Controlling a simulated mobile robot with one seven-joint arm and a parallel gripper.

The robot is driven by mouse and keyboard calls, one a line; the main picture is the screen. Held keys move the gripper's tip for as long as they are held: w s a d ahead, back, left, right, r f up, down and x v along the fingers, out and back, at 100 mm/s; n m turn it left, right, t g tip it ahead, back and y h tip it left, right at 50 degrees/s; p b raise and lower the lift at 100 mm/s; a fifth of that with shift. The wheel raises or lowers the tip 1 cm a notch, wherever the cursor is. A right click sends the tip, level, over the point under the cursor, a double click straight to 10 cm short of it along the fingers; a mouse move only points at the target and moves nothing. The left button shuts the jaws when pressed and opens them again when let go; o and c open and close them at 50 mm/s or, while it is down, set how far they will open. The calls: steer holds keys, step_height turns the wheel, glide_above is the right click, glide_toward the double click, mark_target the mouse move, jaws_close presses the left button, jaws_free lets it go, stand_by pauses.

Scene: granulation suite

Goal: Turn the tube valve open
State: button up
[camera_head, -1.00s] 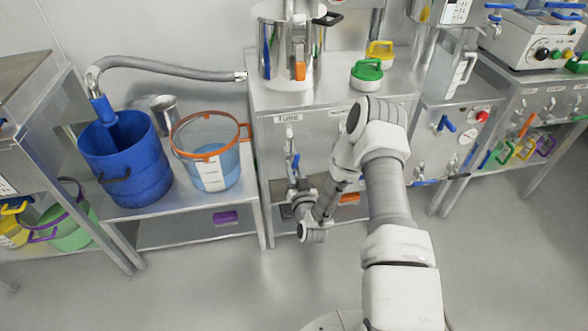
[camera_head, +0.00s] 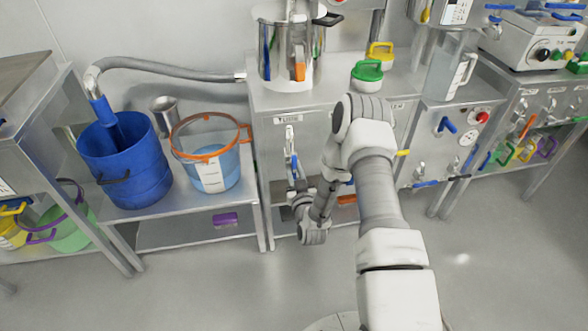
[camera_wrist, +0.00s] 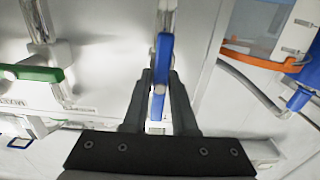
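The tube valve has a long blue handle (camera_head: 294,166) on the steel cabinet front, under a label (camera_head: 288,119) reading TUBE. The handle stands about upright in the head view. In the wrist view the blue handle (camera_wrist: 161,62) runs between my two dark fingers. My gripper (camera_wrist: 162,82) straddles it, one finger on each side and very close to it. I cannot tell whether the fingers press on it. In the head view my gripper (camera_head: 300,190) is low at the cabinet front, partly hidden by my arm.
A blue bucket (camera_head: 125,170) with a hose and an orange-rimmed bucket (camera_head: 208,150) stand on the shelf at left. A green valve handle (camera_wrist: 30,72) shows in the wrist view. A yellow handle (camera_head: 403,153) is right of my arm. The floor in front is clear.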

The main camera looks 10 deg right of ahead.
steer(key=o, duration=0.4)
steer(key=s+b, duration=0.6)
steer(key=s, duration=1.1)
steer(key=shift+s, duration=0.2)
stand_by(0.4)
